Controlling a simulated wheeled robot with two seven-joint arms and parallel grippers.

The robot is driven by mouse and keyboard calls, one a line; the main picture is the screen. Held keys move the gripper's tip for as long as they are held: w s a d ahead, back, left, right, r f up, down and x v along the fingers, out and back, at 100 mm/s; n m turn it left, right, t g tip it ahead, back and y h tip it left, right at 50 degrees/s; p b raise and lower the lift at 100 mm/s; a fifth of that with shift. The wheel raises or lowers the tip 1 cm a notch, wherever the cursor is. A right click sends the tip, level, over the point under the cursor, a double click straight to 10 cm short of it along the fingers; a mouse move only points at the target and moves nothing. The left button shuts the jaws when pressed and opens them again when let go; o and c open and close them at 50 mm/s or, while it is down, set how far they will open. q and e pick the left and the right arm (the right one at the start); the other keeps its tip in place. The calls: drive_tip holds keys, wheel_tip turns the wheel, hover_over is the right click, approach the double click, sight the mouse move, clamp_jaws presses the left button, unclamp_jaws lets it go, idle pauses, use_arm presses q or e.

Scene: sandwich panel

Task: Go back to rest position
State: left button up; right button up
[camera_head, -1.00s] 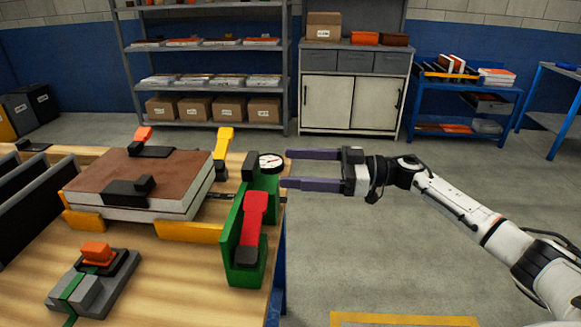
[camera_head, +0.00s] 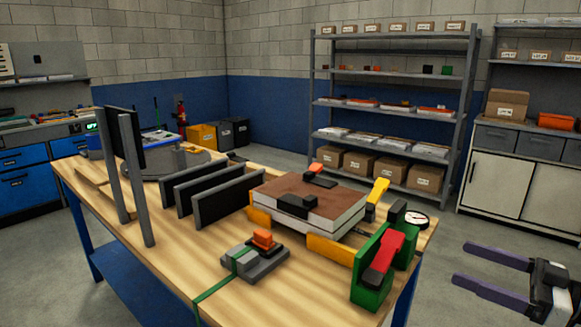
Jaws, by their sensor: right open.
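My right gripper (camera_head: 494,274) is at the lower right of the head view, over the floor to the right of the workbench. Its two purple fingers are spread apart with nothing between them. It is clear of the bench and everything on it. Most of my right arm is cut off by the picture edge. My left gripper does not show. The sandwich panel (camera_head: 325,200), brown on top with white sides, lies on the workbench (camera_head: 140,245) between yellow supports, with black pieces on its top.
A green clamp with a red handle (camera_head: 383,256) and a dial gauge (camera_head: 415,219) stand at the bench's right end. A grey block with an orange knob (camera_head: 264,240) lies in front. Black upright plates (camera_head: 220,198) stand left of the panel. Shelves (camera_head: 385,113) and a cabinet (camera_head: 520,184) are behind.

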drive_tip(key=s+a+f+m+t+h, duration=0.25)
drive_tip(key=a+f+h, duration=0.2)
drive_tip(key=f, duration=0.55)
drive_tip(key=s+a+f+m+t+h, duration=0.25)
drive_tip(key=a+f+m, duration=0.2)
drive_tip(key=f, duration=0.45)
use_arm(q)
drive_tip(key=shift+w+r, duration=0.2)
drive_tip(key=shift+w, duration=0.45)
use_arm(e)
drive_tip(key=s+a+f+g+h, duration=0.1)
drive_tip(key=s+a+f+g, duration=0.1)
drive_tip(key=s+f, duration=0.3)
drive_tip(key=s+a+f+g+h, duration=0.2)
drive_tip(key=s+f, duration=0.4)
drive_tip(key=s, duration=0.3)
drive_tip(key=s+a+f+m+g+h, duration=0.1)
drive_tip(key=s+a+f+g, duration=0.2)
drive_tip(key=s+a+f, duration=0.3)
drive_tip(key=shift+s+f+g, duration=0.2)
drive_tip(key=shift+s+g, duration=0.2)
drive_tip(key=shift+s, duration=0.4)
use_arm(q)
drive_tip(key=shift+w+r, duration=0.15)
use_arm(e)
drive_tip(key=shift+h, duration=0.3)
